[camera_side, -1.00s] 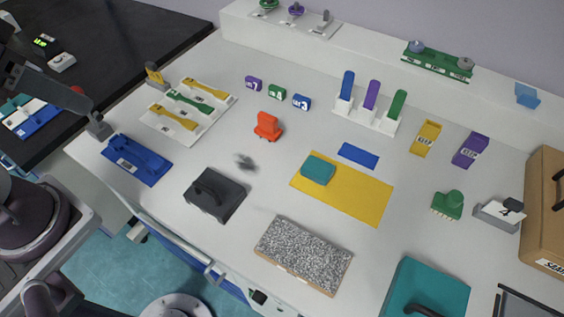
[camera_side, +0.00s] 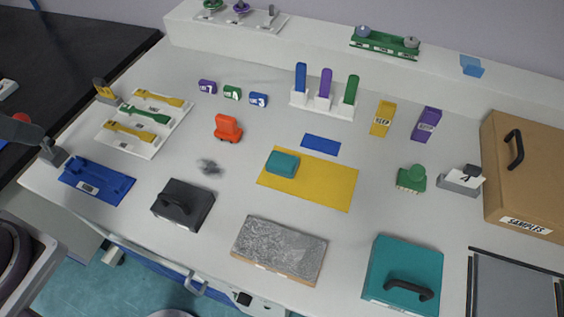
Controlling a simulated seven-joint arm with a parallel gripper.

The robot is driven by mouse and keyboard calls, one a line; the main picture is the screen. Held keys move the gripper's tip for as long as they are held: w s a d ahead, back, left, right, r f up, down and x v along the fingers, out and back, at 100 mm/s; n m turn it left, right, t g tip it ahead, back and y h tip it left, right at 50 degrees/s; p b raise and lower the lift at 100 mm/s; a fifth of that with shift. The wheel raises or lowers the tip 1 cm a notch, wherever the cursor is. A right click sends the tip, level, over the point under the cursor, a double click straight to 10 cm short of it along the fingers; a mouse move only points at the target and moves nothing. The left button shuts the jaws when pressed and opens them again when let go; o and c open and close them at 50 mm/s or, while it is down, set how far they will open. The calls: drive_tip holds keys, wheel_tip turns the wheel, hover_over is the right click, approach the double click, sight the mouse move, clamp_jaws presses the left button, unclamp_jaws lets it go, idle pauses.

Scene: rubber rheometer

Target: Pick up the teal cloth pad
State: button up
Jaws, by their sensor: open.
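The teal cloth pad (camera_side: 283,162) is a small, rounded block. It lies on the upper left part of the flat yellow sheet (camera_side: 325,187), with its left end near the sheet's edge. Nothing touches it from above and all of its top shows.
A blue strip (camera_side: 320,144) lies just behind the pad. The bench right of the sheet is partly clear.

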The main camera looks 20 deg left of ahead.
drive_tip(key=shift+o, duration=0.5)
drive_tip(key=shift+w, duration=0.1)
drive_tip(key=m+g+h, duration=0.4)
drive_tip(key=m+g, duration=0.1)
drive_tip(key=m, duration=1.3)
hover_over(278, 159)
drive_tip(key=a, duration=0.4)
wheel_tip(278, 159, down, 20)
drive_tip(key=shift+g, duration=0.3)
drive_tip(key=x, duration=0.4)
drive_tip(key=d+x, duration=0.1)
drive_tip(key=x, duration=0.3)
drive_tip(key=shift+r, duration=0.15)
drive_tip(key=c, duration=1.4)
